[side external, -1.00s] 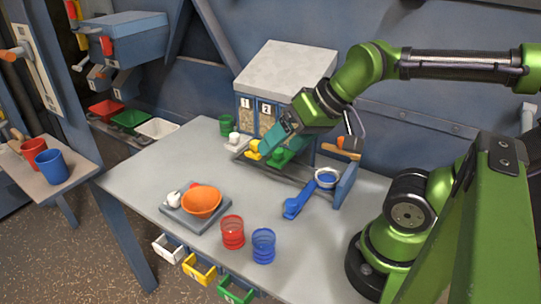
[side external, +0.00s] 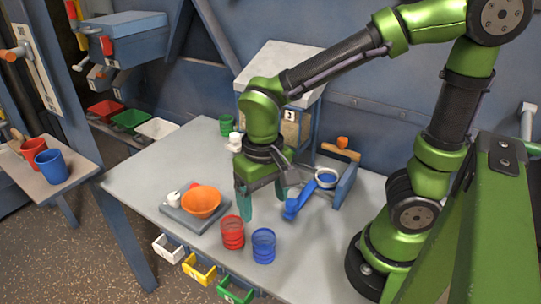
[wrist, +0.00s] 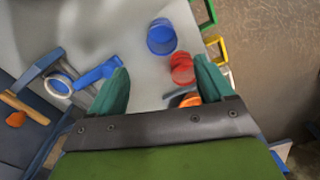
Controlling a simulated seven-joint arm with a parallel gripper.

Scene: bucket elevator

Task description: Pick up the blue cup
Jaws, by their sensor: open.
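A clear blue cup (side external: 263,246) stands upright on the grey table, near its front edge. In the wrist view the blue cup (wrist: 161,37) is beyond my fingertips, at the top middle. A second, opaque blue cup (side external: 52,167) stands on the side shelf at the far left. My gripper (side external: 263,200) points down over the table, behind the clear cups, open and empty. In the wrist view its two teal fingers (wrist: 160,78) are spread apart. A clear red cup (side external: 232,233) stands just left of the clear blue cup.
An orange bowl (side external: 201,202) sits on a grey scale (side external: 185,218) at left. A blue scoop (side external: 291,208) lies right of my gripper, beside a blue stand (side external: 345,184). The dispenser box (side external: 276,62) is behind. Small coloured bins hang below the table's front edge.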

